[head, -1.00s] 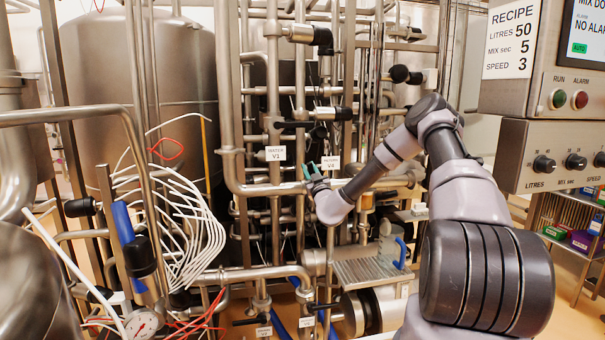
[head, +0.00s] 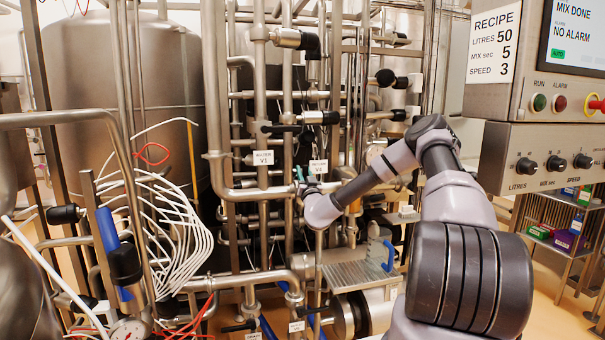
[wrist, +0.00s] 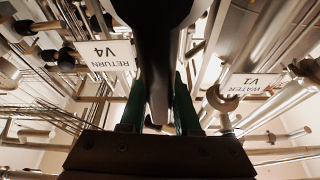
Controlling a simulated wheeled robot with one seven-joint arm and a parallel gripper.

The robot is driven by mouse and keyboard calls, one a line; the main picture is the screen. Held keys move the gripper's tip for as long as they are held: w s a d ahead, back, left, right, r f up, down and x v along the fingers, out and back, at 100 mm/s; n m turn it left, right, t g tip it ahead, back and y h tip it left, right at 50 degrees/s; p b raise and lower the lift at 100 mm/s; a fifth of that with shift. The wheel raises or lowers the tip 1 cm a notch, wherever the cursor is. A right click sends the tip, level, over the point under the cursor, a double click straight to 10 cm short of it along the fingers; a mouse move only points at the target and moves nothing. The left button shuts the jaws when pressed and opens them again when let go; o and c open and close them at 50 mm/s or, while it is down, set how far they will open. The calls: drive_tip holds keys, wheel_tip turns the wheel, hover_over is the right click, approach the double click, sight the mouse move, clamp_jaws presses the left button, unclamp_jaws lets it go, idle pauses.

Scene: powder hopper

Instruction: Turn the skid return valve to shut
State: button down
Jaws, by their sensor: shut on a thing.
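The return valve's tag, marked RETURN V4 (head: 318,167), hangs on the pipework just right of my gripper (head: 299,174) in the head view. The tag also shows upside down at the left in the wrist view (wrist: 90,55). In the wrist view my green fingers (wrist: 158,105) are shut on a dark valve handle (wrist: 155,40), which runs between them from the top of the picture. In the head view the handle is too small and covered to make out, so its angle cannot be told there.
The WATER V1 tag (head: 263,158) hangs close by on the left, with pipes all around. White hoses (head: 165,205) crowd the left. A grey recipe control box (head: 545,155) stands at the right. A ribbed metal step (head: 355,275) lies below my forearm.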

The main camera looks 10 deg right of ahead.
drive_tip(key=shift+w+d+f, duration=0.1)
drive_tip(key=shift+d, duration=0.7)
drive_tip(key=c, duration=0.9)
unclamp_jaws()
drive_tip(key=shift+o, duration=1.1)
drive_tip(key=shift+d+h, duration=0.25)
drive_tip(key=shift+h, duration=0.15)
drive_tip(key=shift+a, duration=0.15)
drive_tip(key=shift+a, duration=0.3)
drive_tip(key=v, duration=1.1)
drive_tip(key=shift+d, duration=0.1)
